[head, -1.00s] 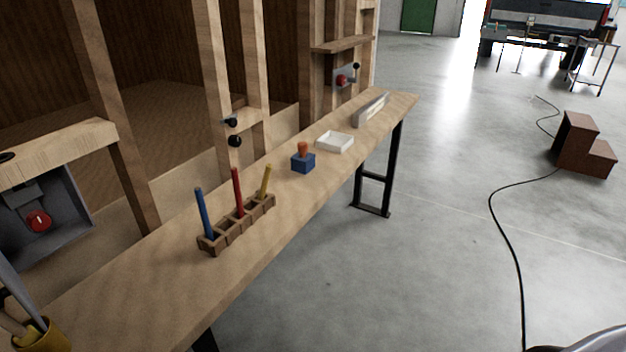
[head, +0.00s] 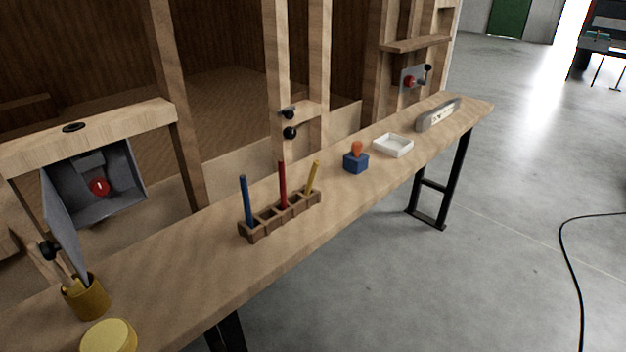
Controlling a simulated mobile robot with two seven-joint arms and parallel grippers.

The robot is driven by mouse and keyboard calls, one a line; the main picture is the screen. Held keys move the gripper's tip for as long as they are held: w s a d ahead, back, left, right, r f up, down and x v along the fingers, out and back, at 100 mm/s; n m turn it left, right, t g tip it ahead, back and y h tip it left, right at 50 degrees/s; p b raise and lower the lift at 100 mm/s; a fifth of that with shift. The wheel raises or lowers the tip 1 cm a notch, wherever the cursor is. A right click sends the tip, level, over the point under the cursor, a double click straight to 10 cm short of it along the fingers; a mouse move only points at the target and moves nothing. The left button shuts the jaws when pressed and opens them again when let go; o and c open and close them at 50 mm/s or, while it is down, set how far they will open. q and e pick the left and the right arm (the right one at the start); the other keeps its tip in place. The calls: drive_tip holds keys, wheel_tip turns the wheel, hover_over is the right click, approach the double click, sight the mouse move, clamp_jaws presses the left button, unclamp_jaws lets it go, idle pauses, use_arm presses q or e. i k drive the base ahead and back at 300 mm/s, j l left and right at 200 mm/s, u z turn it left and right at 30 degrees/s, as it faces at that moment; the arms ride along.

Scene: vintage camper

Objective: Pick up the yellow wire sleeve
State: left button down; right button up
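The yellow wire sleeve (head: 313,177) is a thin yellow stick standing in the right part of a wooden slotted rack (head: 266,228) on the long workbench. It leans a little to the right. A red sleeve (head: 283,184) stands in the middle of the rack, and a blue sleeve (head: 247,201) stands at its left end. Some rack slots between them look empty. Neither of my grippers shows in the head view.
The wooden bench (head: 190,270) also holds a blue block with an orange knob (head: 356,160), a white tray (head: 393,145), a grey level-like bar (head: 438,115), a yellow cup (head: 86,299) and a yellow round object (head: 108,337). An open grey box (head: 110,190) and wooden posts stand behind. Open floor lies right.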

sight(312, 174)
drive_tip(key=i+l, duration=0.15)
drive_tip(key=l, duration=0.2)
drive_tip(key=i+l+u, duration=0.15)
drive_tip(key=l, duration=0.25)
drive_tip(key=i+l, duration=0.15)
drive_tip(key=l, duration=0.2)
drive_tip(key=i+l+u, duration=0.15)
drive_tip(key=l, duration=0.25)
drive_tip(key=i+l, duration=0.15)
drive_tip(key=l, duration=0.25)
